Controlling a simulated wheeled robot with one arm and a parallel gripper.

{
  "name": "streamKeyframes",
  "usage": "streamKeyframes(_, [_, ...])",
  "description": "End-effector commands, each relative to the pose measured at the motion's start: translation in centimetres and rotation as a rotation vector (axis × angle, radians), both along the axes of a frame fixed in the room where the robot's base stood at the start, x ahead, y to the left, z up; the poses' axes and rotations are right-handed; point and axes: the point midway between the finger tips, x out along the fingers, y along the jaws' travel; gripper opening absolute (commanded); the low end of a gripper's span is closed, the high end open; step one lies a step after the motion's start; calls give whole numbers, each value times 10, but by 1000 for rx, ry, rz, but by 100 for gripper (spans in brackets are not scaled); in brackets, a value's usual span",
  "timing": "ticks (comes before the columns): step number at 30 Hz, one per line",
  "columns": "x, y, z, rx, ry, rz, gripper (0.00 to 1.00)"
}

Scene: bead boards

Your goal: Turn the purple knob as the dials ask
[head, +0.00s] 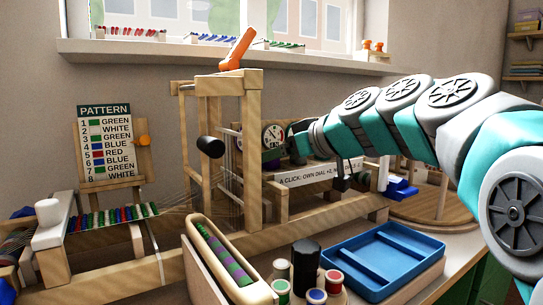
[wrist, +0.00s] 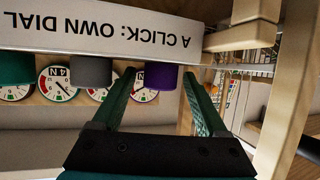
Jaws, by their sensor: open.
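The purple knob (wrist: 160,76) shows in the wrist view between the tips of my open gripper (wrist: 158,85). White dials (wrist: 57,84) with red marks sit behind the knobs, partly covered.
A wooden loom frame (head: 220,82) stands close on the left. A blue tray (head: 383,262) and several spools are in front.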

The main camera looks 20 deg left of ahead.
Motion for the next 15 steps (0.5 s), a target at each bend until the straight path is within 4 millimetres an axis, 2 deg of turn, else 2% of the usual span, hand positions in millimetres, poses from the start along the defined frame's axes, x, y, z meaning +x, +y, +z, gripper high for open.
streamKeyframes(2, [0, 0, 0, 0, 0, 0, 73])
streamKeyframes(15, [0, 0, 0, 0, 0, 0, 23])
